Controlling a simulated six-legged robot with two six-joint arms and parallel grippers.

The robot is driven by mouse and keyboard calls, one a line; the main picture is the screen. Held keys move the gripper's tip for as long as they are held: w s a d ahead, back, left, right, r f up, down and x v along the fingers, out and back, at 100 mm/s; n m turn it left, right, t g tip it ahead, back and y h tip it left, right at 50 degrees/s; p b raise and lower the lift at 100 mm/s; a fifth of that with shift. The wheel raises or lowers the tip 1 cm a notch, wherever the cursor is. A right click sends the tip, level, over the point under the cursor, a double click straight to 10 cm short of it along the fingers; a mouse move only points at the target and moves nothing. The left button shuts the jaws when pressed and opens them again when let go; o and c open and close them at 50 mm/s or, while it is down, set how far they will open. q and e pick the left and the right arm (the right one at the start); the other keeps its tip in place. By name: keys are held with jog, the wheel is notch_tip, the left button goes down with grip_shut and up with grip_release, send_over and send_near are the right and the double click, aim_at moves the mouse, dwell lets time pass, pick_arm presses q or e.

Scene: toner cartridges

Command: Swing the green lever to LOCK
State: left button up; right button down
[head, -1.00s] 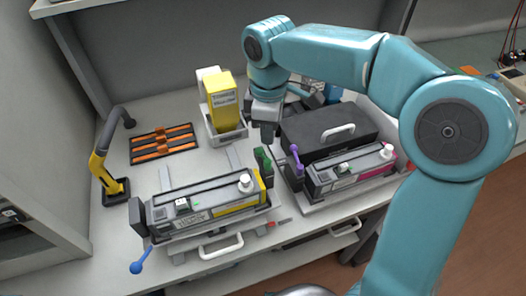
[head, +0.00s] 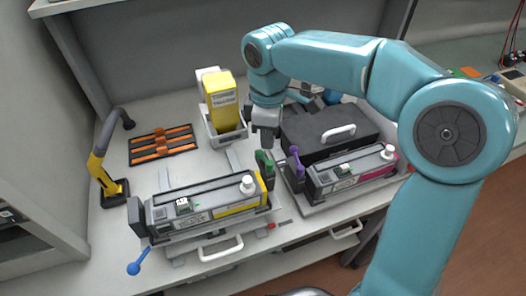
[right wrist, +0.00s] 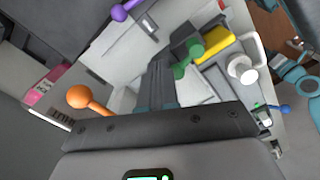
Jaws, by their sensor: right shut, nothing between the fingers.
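The green lever (head: 264,162) stands at the right end of the yellow-striped toner unit (head: 205,208), and it tilts a little to the left at its top. In the right wrist view the green lever (right wrist: 189,57) has a round knob and lies just right of the fingertips. My right gripper (head: 267,141) is shut and empty, pointing down just above and behind the lever. Its closed fingers (right wrist: 160,75) show in the right wrist view; whether they touch the lever is unclear. No LOCK marking is readable. My left gripper is not in view.
A purple lever (head: 296,160) stands close right, on the magenta-striped unit (head: 350,172). A black case (head: 325,128) lies behind it. A yellow toner bottle (head: 222,103) stands behind left. A blue lever (head: 134,268) hangs front left. An orange knob (right wrist: 78,97) shows in the wrist view.

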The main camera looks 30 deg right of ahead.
notch_tip(320, 180, up, 7)
jog(key=p, duration=0.6)
jog(key=shift+f, duration=0.15)
jog(key=c, duration=1.8)
grip_release()
